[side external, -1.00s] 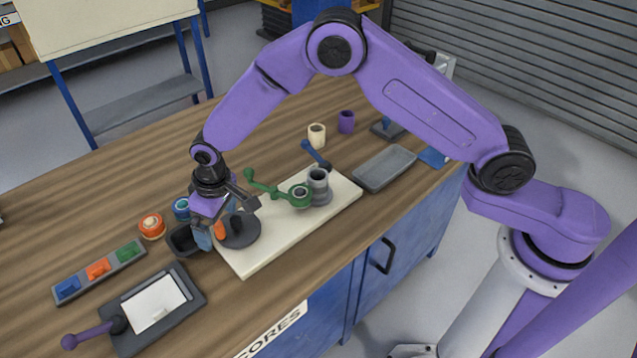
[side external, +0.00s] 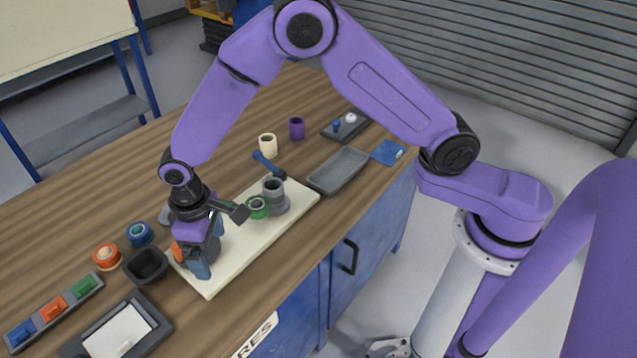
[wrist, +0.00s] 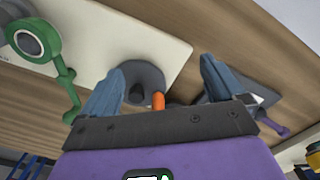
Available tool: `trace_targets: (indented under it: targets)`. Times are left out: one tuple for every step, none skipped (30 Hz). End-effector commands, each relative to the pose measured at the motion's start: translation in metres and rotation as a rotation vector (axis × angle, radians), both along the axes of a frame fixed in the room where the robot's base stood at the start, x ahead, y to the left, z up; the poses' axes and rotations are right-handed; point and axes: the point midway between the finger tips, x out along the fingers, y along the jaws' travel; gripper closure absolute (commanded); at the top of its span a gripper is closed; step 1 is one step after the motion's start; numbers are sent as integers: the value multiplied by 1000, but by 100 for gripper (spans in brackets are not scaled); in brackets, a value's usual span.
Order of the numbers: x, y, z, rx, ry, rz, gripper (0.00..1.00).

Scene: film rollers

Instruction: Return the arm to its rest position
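My gripper (side external: 207,248) hangs over the near-left end of the cream board (side external: 245,253) in the side external view. In the wrist view its two blue fingers (wrist: 160,85) stand wide apart, with nothing held. Beyond and between them show a dark grey disc with a black knob (wrist: 148,72) and a small orange part (wrist: 158,101). In the side external view the orange part (side external: 177,250) shows left of the fingers, and the disc is mostly hidden. My arm is bent, reaching out over the bench from its base at the right.
The green crank (side external: 258,207) and grey roller post (side external: 275,193) stand on the board close right of my gripper. A black bin (side external: 146,266) and orange (side external: 106,256) and blue (side external: 139,234) rolls lie left. A grey tray (side external: 338,171) and cups stand farther back.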

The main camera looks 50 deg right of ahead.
Motion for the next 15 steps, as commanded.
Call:
trace_targets:
  targets:
    - [-7,-9,17,6,-6,21,4]
    - [-12,-15,25,7,-8,35,4]
    - [-20,-22,36,8,-9,54,4]
    - [-26,-28,44,9,-11,68,4]
    - [-32,-34,51,11,-12,83,4]
    - [-41,-42,60,11,-12,102,4]
    - [-48,-49,67,11,-13,116,4]
    - [-55,-55,74,13,-14,130,4]
    - [-64,-65,83,15,-16,148,4]
    - [-71,-72,89,16,-17,163,4]
    - [-79,-79,94,16,-17,178,4]
    - [-89,-89,102,18,-18,196,4]
    - [-97,-97,107,19,-19,210,4]
    - [-105,-105,112,20,-20,224,4]
    - [-116,-115,118,20,-20,244,4]
